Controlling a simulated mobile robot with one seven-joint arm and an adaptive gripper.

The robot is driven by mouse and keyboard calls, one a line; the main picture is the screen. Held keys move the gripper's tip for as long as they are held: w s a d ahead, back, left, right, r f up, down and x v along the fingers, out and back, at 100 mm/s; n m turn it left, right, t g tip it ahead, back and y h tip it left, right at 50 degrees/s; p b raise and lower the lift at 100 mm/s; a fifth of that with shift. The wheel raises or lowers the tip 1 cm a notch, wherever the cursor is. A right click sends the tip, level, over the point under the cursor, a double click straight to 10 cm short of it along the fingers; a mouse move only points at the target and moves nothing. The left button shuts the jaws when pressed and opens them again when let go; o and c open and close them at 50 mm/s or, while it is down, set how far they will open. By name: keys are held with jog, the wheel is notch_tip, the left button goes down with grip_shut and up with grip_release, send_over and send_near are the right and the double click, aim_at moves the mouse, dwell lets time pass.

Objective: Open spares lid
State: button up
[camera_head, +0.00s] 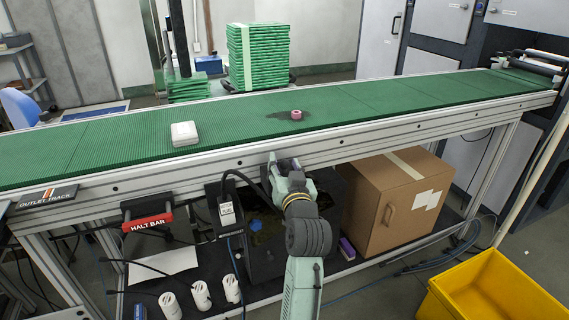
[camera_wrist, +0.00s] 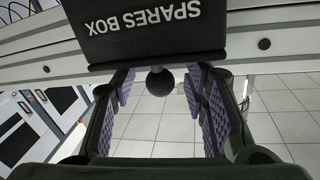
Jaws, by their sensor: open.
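The spares box shows in the wrist view as a dark panel (camera_wrist: 150,28) lettered "SPARES BOX", which reads upside down there. A round black knob (camera_wrist: 160,82) sits at the panel's edge. My gripper (camera_wrist: 160,97) is open, with one purple-padded finger on each side of the knob. I cannot tell whether the pads touch it; gaps seem to show on both sides. In the head view my gripper (camera_head: 285,164) is at the conveyor's front rail. There my arm hides the knob, and I cannot make out the panel clearly.
The green conveyor (camera_head: 235,122) carries a white case (camera_head: 184,133) and a pink ring (camera_head: 296,114). A halt bar (camera_head: 148,220) and a grey switch box (camera_head: 228,212) hang left of my arm. A cardboard box (camera_head: 385,205) stands on the lower shelf, and a yellow bin (camera_head: 490,290) at the front right.

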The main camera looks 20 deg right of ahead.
jog(key=shift+w, duration=0.15)
jog(key=shift+c, duration=0.2)
grip_shut()
dwell(0.3)
dwell(0.4)
